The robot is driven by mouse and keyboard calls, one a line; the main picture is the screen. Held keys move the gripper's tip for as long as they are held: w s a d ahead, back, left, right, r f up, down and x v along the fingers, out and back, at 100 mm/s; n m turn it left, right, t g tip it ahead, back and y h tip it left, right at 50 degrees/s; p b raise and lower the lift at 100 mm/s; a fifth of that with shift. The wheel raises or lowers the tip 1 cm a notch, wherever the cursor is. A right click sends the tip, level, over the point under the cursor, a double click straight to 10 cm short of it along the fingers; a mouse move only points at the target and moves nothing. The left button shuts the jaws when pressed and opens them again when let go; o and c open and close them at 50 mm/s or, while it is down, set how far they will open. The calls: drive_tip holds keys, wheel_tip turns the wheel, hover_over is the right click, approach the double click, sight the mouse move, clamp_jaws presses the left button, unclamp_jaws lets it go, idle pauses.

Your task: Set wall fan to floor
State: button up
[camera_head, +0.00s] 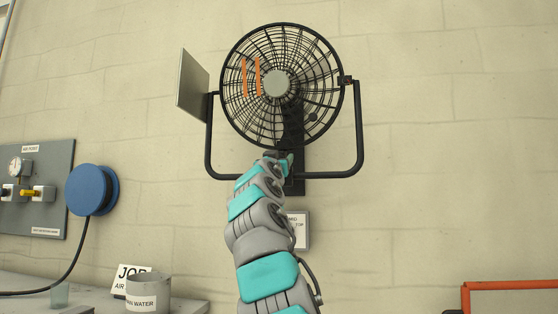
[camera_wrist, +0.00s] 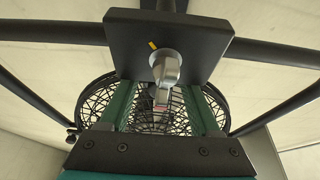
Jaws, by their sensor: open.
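The wall fan (camera_head: 276,84) has a round black wire cage, a grey hub and two orange strips. It hangs in a black U-shaped yoke (camera_head: 361,130) on a wall bracket. In the wrist view its cage (camera_wrist: 95,102) shows behind a black control box (camera_wrist: 120,45). The box carries a grey knob (camera_wrist: 166,68) with a yellow mark at its upper left. My gripper (camera_wrist: 160,92) is open, its green fingers apart below the box, with the knob in line between them. Contact cannot be told. In the head view my gripper is small and partly hidden at the yoke's bottom.
A flat grey panel (camera_head: 192,85) stands at the yoke's left side. A partly hidden sign (camera_head: 300,230) is below the fan. Left are a blue hose reel (camera_head: 91,190), a gauge board (camera_head: 50,165) and a bench with a grey pot (camera_head: 148,290). An orange-framed item (camera_head: 510,285) is lower right.

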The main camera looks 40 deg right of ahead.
drive_tip(key=b+v, duration=0.5)
drive_tip(key=v, duration=0.2)
drive_tip(key=shift+s+a+f, duration=0.2)
drive_tip(key=shift+s+a, duration=0.05)
idle(0.4)
